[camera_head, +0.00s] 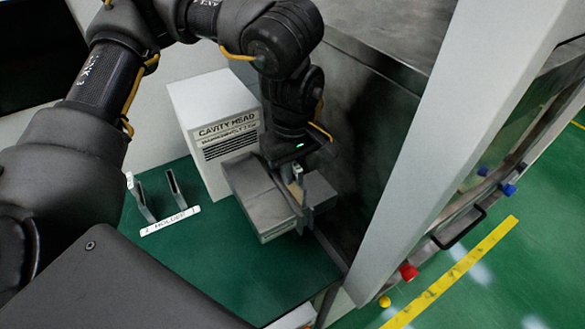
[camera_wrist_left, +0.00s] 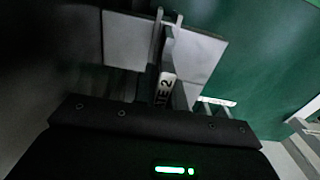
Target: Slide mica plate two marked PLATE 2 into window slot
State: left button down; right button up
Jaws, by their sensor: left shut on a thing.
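My left gripper (camera_head: 297,190) is shut on mica plate two, a narrow plate whose label, partly hidden and reading "TE 2", shows in the left wrist view (camera_wrist_left: 164,91). The gripper points down over the grey waveguide-like block (camera_head: 262,205) in front of the cavity head. In the left wrist view the plate lies in line with the gap between two grey parts of this block (camera_wrist_left: 130,42). The window slot itself is hidden by the gripper and plate. I cannot tell how deep the plate sits in it. My right gripper is not in view.
The white CAVITY HEAD box (camera_head: 215,110) stands just behind the block. A holder with two upright grey pieces (camera_head: 175,188) stands left on the green table (camera_head: 200,250). A dark panel (camera_head: 375,130) and a pale post (camera_head: 430,150) stand close on the right.

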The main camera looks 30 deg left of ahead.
pick_arm(q)
jog(key=shift+f+b, duration=1.25)
jog(key=shift+f, duration=0.55)
jog(key=c, duration=1.4)
grip_release()
jog(key=shift+o, duration=0.2)
jog(key=shift+r, duration=0.15)
notch_tip(320, 180, up, 11)
jog(key=shift+f, duration=0.15)
